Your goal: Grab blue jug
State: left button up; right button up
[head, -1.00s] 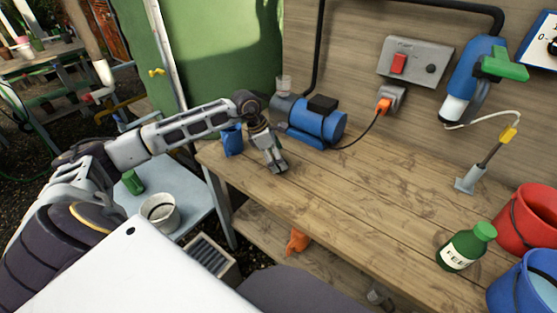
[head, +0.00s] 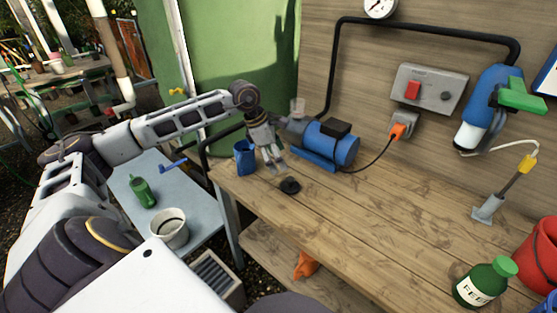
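The blue jug (head: 244,157) stands upright at the back left end of the wooden bench (head: 400,215), its open top facing up. My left gripper (head: 275,164) points down just right of the jug, near the blue pump. Its two fingers look apart, with nothing between them. A narrow gap seems to separate it from the jug; I cannot tell the depth between them. The jug's handle cannot be made out. My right gripper is not in view.
The blue pump (head: 328,145) stands close right of my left gripper. A black disc (head: 290,186) lies in front of it. A green FEED bottle (head: 485,283) and red bucket (head: 540,250) stand at the right. A lower grey table (head: 165,190) holds a white pail (head: 169,229) and green bottle (head: 144,191).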

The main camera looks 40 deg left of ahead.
aim_at(245, 161)
jog(key=u, duration=1.5)
